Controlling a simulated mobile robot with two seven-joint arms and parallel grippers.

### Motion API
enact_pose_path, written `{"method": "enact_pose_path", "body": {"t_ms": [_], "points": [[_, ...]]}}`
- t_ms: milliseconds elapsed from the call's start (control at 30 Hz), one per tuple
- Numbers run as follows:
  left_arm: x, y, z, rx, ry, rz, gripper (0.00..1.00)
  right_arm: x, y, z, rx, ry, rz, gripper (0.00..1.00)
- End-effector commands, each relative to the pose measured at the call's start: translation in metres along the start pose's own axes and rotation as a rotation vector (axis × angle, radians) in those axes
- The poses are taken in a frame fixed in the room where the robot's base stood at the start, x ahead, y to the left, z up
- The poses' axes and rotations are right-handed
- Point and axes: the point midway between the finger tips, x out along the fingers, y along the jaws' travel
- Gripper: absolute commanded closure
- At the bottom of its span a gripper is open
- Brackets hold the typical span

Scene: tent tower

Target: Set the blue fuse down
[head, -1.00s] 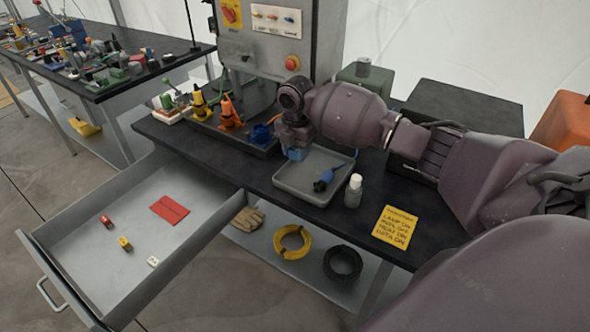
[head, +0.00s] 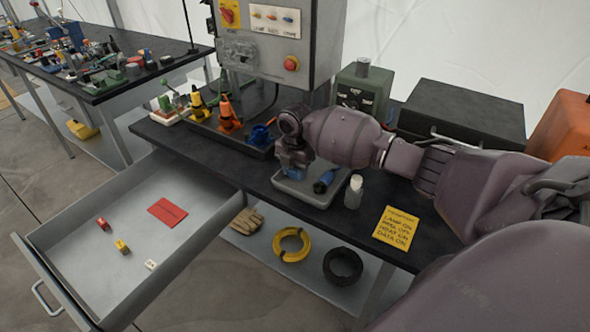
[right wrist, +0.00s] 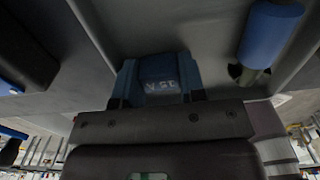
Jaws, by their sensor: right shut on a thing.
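My right gripper (head: 293,170) is shut on the blue fuse, a blue block with pale lettering in the right wrist view (right wrist: 160,72). In the head view the gripper points down inside the outline of the grey tray (head: 312,199), at its left part. The gripper hides most of the fuse there. I cannot tell whether the fuse touches the tray floor. My left gripper is not in view.
A blue tool with a dark tip (head: 325,181) lies in the tray, right of the gripper. A white-capped bottle (head: 354,192) stands beside the tray. A yellow note (head: 397,229) lies further right. An open drawer (head: 90,275) holds small blocks and a red card.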

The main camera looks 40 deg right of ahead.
Motion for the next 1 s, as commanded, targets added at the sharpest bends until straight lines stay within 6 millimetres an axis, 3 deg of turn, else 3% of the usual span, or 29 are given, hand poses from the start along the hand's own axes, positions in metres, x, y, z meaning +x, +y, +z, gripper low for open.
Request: {"method": "enact_pose_path", "body": {"t_ms": [33,100,467,567,1000], "points": [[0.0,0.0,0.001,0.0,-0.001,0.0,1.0,0.002,0.0,0.0,0.0,0.0,-0.001,0.61],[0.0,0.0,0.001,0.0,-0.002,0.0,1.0,0.001,0.0,0.0,0.0,0.0,-0.001,0.52],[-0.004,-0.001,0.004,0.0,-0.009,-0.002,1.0,-0.004,0.0,0.0,0.0,0.0,0.001,0.52],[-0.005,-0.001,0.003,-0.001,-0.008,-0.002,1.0,-0.015,0.001,0.0,-0.001,-0.002,0.003,0.52],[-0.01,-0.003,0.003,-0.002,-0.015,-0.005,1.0,-0.096,0.001,0.0,-0.001,-0.001,0.003,0.52]]}}
